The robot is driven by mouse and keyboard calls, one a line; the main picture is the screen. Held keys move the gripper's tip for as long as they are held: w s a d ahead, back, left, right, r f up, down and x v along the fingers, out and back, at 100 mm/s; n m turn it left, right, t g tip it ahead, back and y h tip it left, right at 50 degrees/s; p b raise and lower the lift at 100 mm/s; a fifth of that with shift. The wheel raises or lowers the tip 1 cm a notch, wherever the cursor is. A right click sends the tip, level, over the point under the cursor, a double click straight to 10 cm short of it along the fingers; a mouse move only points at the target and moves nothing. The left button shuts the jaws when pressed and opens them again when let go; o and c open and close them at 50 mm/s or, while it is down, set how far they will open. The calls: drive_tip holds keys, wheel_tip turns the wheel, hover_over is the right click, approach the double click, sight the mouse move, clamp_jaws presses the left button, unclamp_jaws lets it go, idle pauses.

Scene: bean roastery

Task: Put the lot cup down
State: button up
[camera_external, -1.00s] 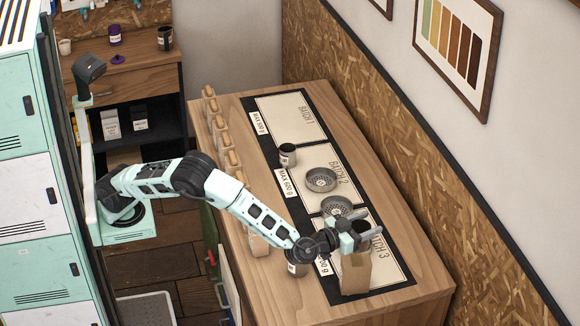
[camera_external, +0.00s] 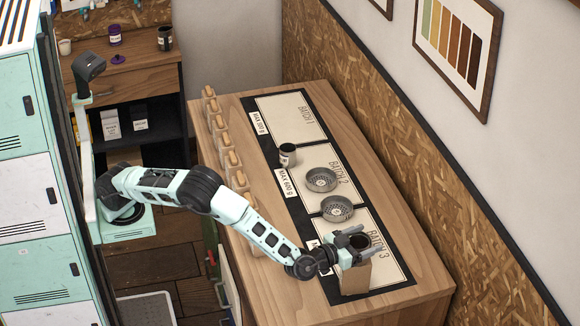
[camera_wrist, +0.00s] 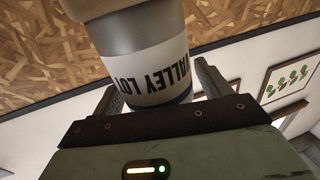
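My gripper (camera_external: 361,241) is at the near end of the counter, over the Batch 3 card (camera_external: 395,262). Its fingers are on both sides of the dark-topped lot cup (camera_external: 360,242), and the cup travels with them. In the wrist view the cup (camera_wrist: 150,72) is grey with a white label, upside down in the picture, reading "...ALLEY LOT". The fingers (camera_wrist: 162,92) flank its body closely.
Another labelled cup (camera_external: 287,155) stands at the mat's left edge. The Batch 1 card (camera_external: 295,118) is empty. Several wooden-topped containers (camera_external: 218,125) line the left edge.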

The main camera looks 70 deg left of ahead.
drive_tip(key=shift+r, duration=0.3)
drive_tip(key=b+v, duration=0.2)
drive_tip(key=v, duration=1)
drive_tip(key=shift+f, duration=0.1)
drive_tip(key=shift+a, duration=0.1)
